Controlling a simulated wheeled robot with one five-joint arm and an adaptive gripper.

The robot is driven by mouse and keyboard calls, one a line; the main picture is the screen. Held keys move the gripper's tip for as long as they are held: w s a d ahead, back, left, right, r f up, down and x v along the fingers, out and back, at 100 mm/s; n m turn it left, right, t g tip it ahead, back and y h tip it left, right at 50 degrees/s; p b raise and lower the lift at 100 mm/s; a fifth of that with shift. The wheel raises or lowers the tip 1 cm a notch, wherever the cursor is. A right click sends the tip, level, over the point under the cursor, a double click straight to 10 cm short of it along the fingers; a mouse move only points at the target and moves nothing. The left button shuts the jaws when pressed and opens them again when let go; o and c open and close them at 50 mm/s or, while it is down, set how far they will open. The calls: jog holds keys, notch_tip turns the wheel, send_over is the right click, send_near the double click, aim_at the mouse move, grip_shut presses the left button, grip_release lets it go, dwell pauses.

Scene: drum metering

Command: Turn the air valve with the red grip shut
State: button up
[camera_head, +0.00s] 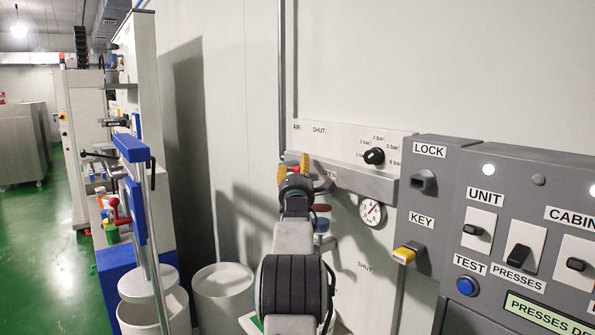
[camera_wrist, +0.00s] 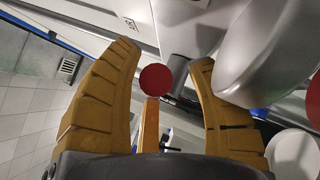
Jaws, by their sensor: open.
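My gripper (camera_head: 293,165) is at the wall panel under the AIR and SHUT labels, its yellow fingers pointing at it. In the wrist view my gripper (camera_wrist: 170,80) is open, with a round red end (camera_wrist: 156,78) showing between its fingertips. This looks like the red grip of the air valve, seen nearly end-on; I cannot tell whether the fingers touch it. In the head view my gripper and arm hide most of the valve, beside the OPEN label. A dark red part (camera_head: 321,208) shows just right of my gripper, and I cannot tell whether it is the same grip.
A black knob (camera_head: 374,156) with bar marks and a pressure gauge (camera_head: 372,212) sit right of my gripper. The grey control cabinet (camera_head: 431,190) with switches stands further right. White drums (camera_head: 222,290) stand below left, near a machine with blue parts (camera_head: 131,148).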

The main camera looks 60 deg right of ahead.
jog(key=v, duration=1.2)
dwell(0.5)
